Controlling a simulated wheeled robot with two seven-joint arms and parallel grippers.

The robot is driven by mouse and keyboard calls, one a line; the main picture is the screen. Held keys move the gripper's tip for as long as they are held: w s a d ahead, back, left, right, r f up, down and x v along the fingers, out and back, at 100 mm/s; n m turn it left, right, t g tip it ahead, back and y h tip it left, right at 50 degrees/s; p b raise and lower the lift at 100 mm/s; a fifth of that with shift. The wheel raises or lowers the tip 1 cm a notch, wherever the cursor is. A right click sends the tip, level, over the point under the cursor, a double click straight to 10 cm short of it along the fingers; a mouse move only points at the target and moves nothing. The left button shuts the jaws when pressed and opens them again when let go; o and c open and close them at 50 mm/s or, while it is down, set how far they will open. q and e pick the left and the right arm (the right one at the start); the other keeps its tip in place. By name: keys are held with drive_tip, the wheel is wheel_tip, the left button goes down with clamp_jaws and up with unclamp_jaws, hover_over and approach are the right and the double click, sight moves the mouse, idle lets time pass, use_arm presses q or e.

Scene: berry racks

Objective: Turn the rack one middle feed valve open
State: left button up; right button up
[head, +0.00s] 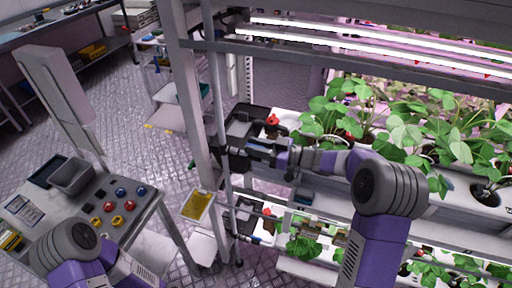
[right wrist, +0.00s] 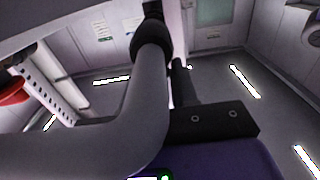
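A red valve handle (head: 272,121) stands on the rack's upper plant tier, at its left end. A second red handle (head: 267,212) is on the tier below. My right gripper (head: 232,152) reaches left, just below and in front of the upper handle, near the rack's upright. Contact with the valve cannot be made out. In the right wrist view a grey bent pipe (right wrist: 150,95) crosses close in front of the gripper and hides part of its fingers. A red part (right wrist: 12,90) shows at the left edge there. My left arm is at the lower left, its gripper out of view.
Leafy plants (head: 405,130) fill the white channels to the right. Grey uprights (head: 195,110) and a thin pole stand close to the right gripper. A yellow card (head: 197,205) hangs by the pole. A cart (head: 140,215) with bins and coloured knobs stands left; floor lies between.

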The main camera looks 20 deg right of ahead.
drive_tip(key=shift+o, duration=0.6)
drive_tip(key=shift+r, duration=0.15)
drive_tip(key=v, duration=0.7)
drive_tip(key=shift+s+d+p, duration=0.15)
drive_tip(key=shift+d+p, duration=0.05)
drive_tip(key=shift+p, duration=0.2)
